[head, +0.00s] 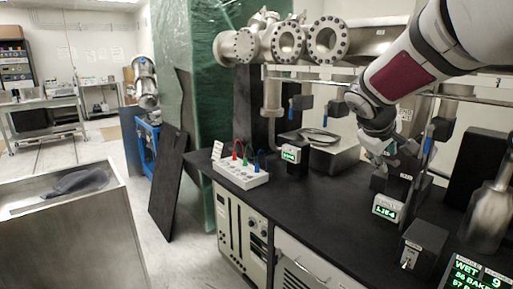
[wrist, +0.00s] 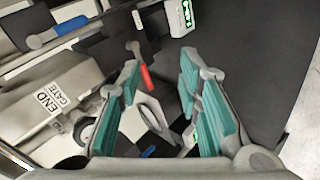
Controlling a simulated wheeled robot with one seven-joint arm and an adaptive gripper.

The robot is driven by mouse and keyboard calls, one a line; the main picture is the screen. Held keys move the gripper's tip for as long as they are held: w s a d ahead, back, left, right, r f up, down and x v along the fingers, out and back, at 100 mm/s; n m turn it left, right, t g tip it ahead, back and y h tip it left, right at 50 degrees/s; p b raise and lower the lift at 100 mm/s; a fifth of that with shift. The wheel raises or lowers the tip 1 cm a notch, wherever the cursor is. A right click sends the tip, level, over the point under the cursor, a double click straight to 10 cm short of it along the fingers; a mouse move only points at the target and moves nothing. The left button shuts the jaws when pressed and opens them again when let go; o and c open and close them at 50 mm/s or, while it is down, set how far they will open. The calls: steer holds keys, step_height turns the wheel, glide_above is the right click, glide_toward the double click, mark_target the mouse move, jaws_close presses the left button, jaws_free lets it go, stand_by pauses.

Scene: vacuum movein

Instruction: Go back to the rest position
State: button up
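My gripper (head: 380,155) hangs from my arm over the right part of the black bench (head: 330,200), in front of the steel piping. In the wrist view my gripper (wrist: 160,65) has its two teal-padded fingers spread apart, with nothing held between them. A red-handled lever (wrist: 145,77) shows beyond the gap between the fingertips. In the head view a small gauge with a green display (head: 385,209) stands below my gripper.
Flanged steel piping (head: 290,42) runs above the bench. A white box with coloured plugs (head: 241,173), a second green-display gauge (head: 290,155) and a toggle-switch box (head: 423,243) stand on it. An END GATE box (wrist: 60,110) lies left of my fingers. Open floor shows at left.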

steer(key=s+a+m+y+p, duration=0.1)
steer(key=s+a, duration=0.3)
steer(key=s, duration=0.8)
steer(key=s+a+f+m+g+y+p, duration=0.1)
steer(key=s+a, duration=0.4)
steer(key=s, duration=0.7)
steer(key=s+a+m+g+y+p, duration=0.1)
steer(key=s+a+y, duration=0.3)
steer(key=s, duration=0.8)
steer(key=shift+s+a+f+m+y+p, duration=0.15)
steer(key=shift+s+a+m+y+p, duration=0.25)
steer(key=shift+a+m+p, duration=0.4)
steer(key=shift+d, duration=0.15)
